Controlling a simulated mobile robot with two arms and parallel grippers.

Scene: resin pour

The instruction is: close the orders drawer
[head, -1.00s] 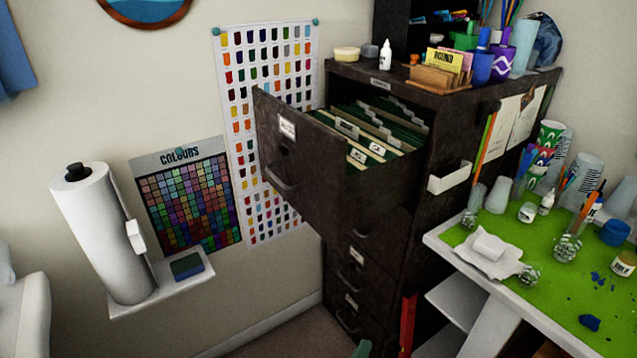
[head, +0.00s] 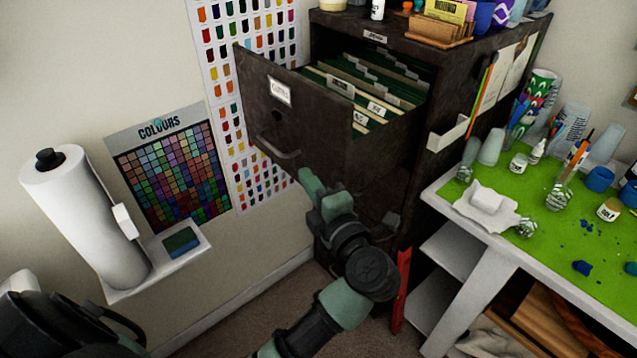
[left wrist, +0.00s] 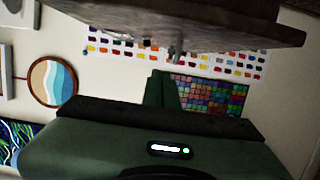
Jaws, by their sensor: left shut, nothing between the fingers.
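The top drawer (head: 330,135) of the dark metal filing cabinet stands pulled far out, with green hanging files (head: 370,95) inside. Its front has a white label (head: 280,92), too small to read surely, and a bar handle (head: 277,152). My left gripper (head: 306,178) is shut and empty. In the head view it appears just below and right of the handle; I cannot tell whether it touches the drawer. The left wrist view shows my green gripper (left wrist: 161,88) below a dark drawer panel (left wrist: 190,18), with a handle-like bit (left wrist: 177,48) hanging. My right gripper is not in view.
The cabinet (head: 470,45) carries cups and cards on top. A green-topped table (head: 560,225) with jars and cups stands at the right. A red upright object (head: 401,290) is beside the cabinet. A paper roll (head: 85,215) stands on a small wall shelf (head: 190,262) at the left.

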